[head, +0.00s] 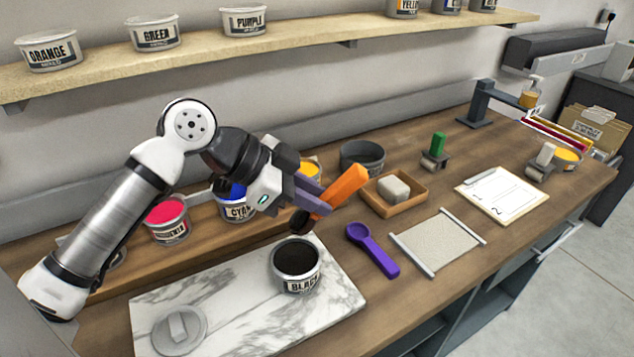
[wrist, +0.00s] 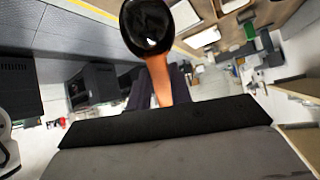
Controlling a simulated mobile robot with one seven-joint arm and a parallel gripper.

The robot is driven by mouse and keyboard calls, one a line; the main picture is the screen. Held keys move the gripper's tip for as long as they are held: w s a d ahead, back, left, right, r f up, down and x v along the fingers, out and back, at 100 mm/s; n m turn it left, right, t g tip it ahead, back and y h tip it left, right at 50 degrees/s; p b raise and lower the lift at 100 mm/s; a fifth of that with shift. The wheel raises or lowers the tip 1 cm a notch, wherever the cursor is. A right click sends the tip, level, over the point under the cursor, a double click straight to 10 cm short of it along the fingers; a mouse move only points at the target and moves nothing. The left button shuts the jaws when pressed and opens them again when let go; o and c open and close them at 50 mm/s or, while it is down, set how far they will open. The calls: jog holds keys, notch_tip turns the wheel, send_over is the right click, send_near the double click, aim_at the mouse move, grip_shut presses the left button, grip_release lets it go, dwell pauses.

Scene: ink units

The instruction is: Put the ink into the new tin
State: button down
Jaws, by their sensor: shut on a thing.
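My gripper (head: 316,197) is shut on an orange scoop (head: 346,188). The scoop's black end (head: 301,221) hangs just above the open BLACK tin (head: 296,281). In the wrist view the scoop's bowl (wrist: 148,24) looks glossy black, and its orange handle (wrist: 161,84) runs to the fingers. I cannot tell how much ink is in the bowl. The BLACK tin stands upright on the marble slab (head: 235,312), dark inside. An unlabelled dark grey tin (head: 362,163) stands open behind the scoop, looking empty; it may be the new tin.
A round lid (head: 179,330) lies on the slab. MAGENTA (head: 168,221) and CYAN (head: 236,211) tins stand to the left. A purple scoop (head: 374,250), a grey sheet (head: 438,243), a wooden tray (head: 415,206) and a clipboard (head: 501,194) lie to the right. A shelf (head: 190,55) holds more tins.

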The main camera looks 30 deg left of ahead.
aim_at(292, 228)
jog(key=shift+s+f+b, duration=0.15)
jog(key=shift+f+b, duration=0.15)
jog(key=shift+f, duration=0.2)
jog(key=f+b, duration=0.1)
jog(key=f, duration=0.1)
jog(key=f+b, duration=0.2)
jog(key=a+f+b, duration=0.1)
jog(key=f, duration=0.1)
jog(key=shift+s+f, duration=0.15)
jog(key=shift+s, duration=0.15)
jog(key=shift+s+a+f+b, duration=0.1)
jog(key=shift+a+f+b, duration=0.15)
jog(key=shift+f+b, duration=0.3)
jog(key=shift+r, duration=0.15)
jog(key=shift+r+p, duration=2.35)
jog(key=shift+r, duration=1.75)
